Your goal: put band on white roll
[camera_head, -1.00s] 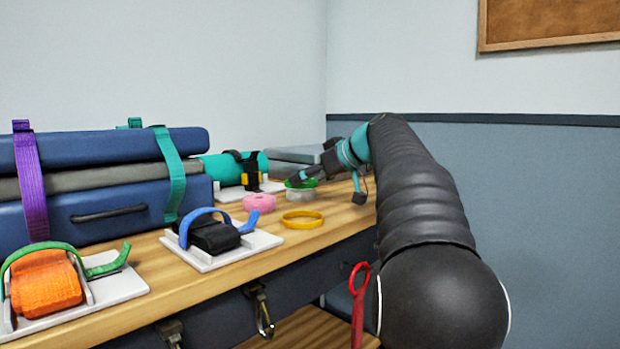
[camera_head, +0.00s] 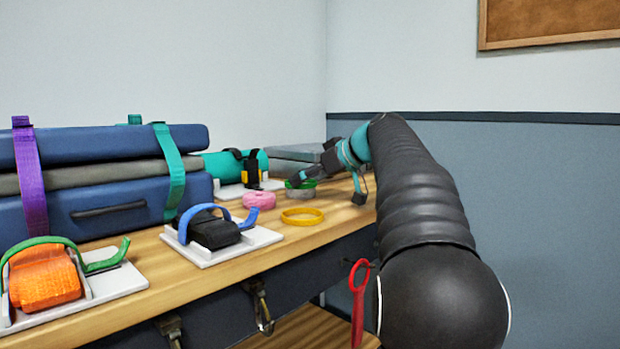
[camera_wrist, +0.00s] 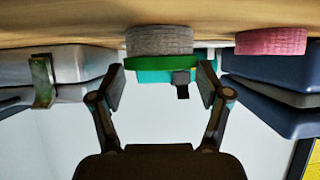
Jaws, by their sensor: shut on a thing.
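A green band (camera_wrist: 162,62) is held between the two fingers of my gripper (camera_wrist: 161,72) in the wrist view, which shows the table at the top. The white roll (camera_wrist: 160,40), greyish here, stands on the table right at the band. The band is a little wider than the roll and sits at its upper end. I cannot tell whether it encircles the roll or lies just over it. In the head view the green band (camera_head: 301,184) shows on top of the roll (camera_head: 300,194), below my gripper (camera_head: 303,177), whose fingertips are small there.
A pink roll (camera_head: 259,200) and a yellow band (camera_head: 302,217) lie nearby on the wooden table (camera_head: 215,275). A black roll with a blue strap (camera_head: 208,233) and an orange roll (camera_head: 46,284) sit on white bases. Strapped blue cases (camera_head: 110,207) stand behind.

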